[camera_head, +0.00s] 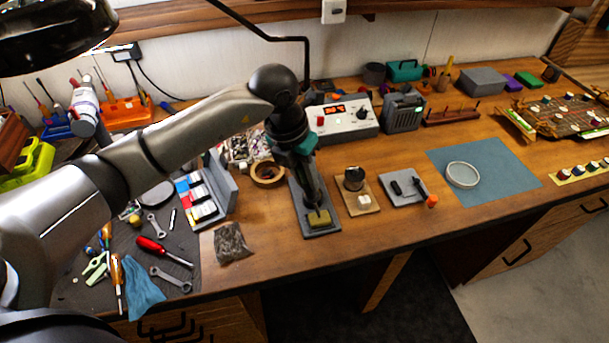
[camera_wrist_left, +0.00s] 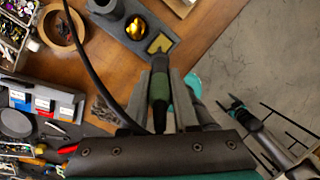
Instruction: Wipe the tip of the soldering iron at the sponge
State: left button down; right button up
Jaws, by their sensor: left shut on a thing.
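My left gripper (camera_head: 316,205) points down over the soldering stand (camera_head: 302,215) on the bench. In the left wrist view its fingers (camera_wrist_left: 162,95) are shut on the soldering iron (camera_wrist_left: 159,88), which has a dark green grip. The yellow sponge (camera_head: 319,222) sits in the near end of the stand, just below the gripper. It also shows in the left wrist view (camera_wrist_left: 160,44), with the iron's front end close by. Whether the tip touches the sponge I cannot tell. A dark gripper-like part, perhaps my right gripper (camera_wrist_left: 232,103), shows small at right in the wrist view; its opening is unclear.
A round well with brass wool (camera_wrist_left: 136,28) lies beside the sponge. A tape roll (camera_head: 268,174) and a silvery bag (camera_head: 231,243) are to the left. A small wooden stand (camera_head: 357,206) is to the right. The soldering station (camera_head: 343,122) is behind. A black cord loops beside the iron.

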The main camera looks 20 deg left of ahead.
pick_arm(q)
jog(key=shift+w+d, duration=0.3)
jog(key=shift+d, duration=0.2)
dwell(0.4)
jog(key=shift+s+a, duration=0.7)
jog(key=shift+a, duration=0.35)
dwell(1.5)
jog(key=shift+w+d+b, duration=0.7)
jog(key=shift+d+b, duration=0.05)
jog(key=shift+d, duration=0.3)
dwell(1.4)
dwell(0.3)
